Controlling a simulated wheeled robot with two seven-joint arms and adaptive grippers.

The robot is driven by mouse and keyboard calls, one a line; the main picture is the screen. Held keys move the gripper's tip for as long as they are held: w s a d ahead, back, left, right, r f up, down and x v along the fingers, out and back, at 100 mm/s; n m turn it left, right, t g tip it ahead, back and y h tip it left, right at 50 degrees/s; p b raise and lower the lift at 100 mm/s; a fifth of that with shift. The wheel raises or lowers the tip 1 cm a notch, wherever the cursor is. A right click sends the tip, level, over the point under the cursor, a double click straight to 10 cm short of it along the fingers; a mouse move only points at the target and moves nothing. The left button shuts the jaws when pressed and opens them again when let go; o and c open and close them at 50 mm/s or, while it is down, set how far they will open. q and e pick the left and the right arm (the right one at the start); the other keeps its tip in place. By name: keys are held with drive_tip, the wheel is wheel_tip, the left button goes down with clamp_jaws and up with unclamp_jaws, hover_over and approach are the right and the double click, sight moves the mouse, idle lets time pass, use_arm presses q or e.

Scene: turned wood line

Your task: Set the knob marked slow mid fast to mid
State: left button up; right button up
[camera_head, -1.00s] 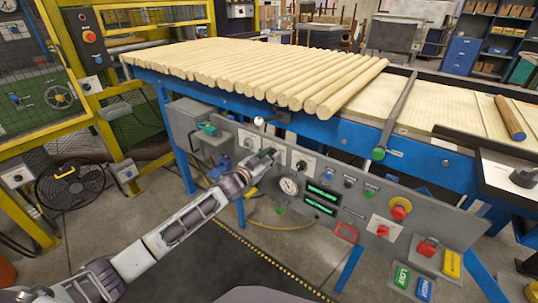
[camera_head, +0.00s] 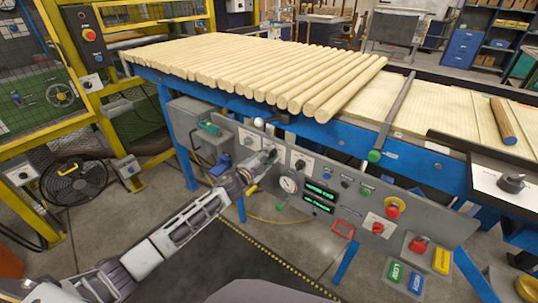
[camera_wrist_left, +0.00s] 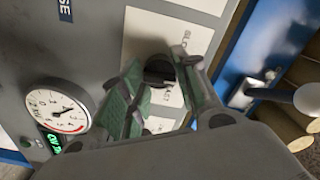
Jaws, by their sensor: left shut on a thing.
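The knob (camera_wrist_left: 158,70) is black and sits on a white plate (camera_wrist_left: 150,32) in the left wrist view. The words SLOW and FAST show in part on the plate; the mid mark and the knob's pointer cannot be made out. My left gripper (camera_wrist_left: 159,66) has its green-padded fingers on either side of the knob and is shut on it. In the head view the left gripper (camera_head: 268,158) is at the upper left of the grey control panel (camera_head: 348,222) and hides most of the knob. My right gripper is not in view.
Beside the gripper are another black knob on a white plate (camera_head: 301,164), a round gauge (camera_head: 288,185) and green displays (camera_head: 319,198). A red emergency button (camera_head: 393,207) is farther right. Wooden rods (camera_head: 250,72) lie above the panel. A white-balled lever (camera_wrist_left: 307,99) stands near the gripper.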

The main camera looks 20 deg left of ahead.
use_arm(q)
drive_tip(key=shift+f+m, duration=0.1)
drive_tip(key=shift+m, duration=0.3)
drive_tip(key=o, duration=1)
drive_tip(key=shift+s, duration=0.15)
drive_tip(key=shift+v, duration=5.85)
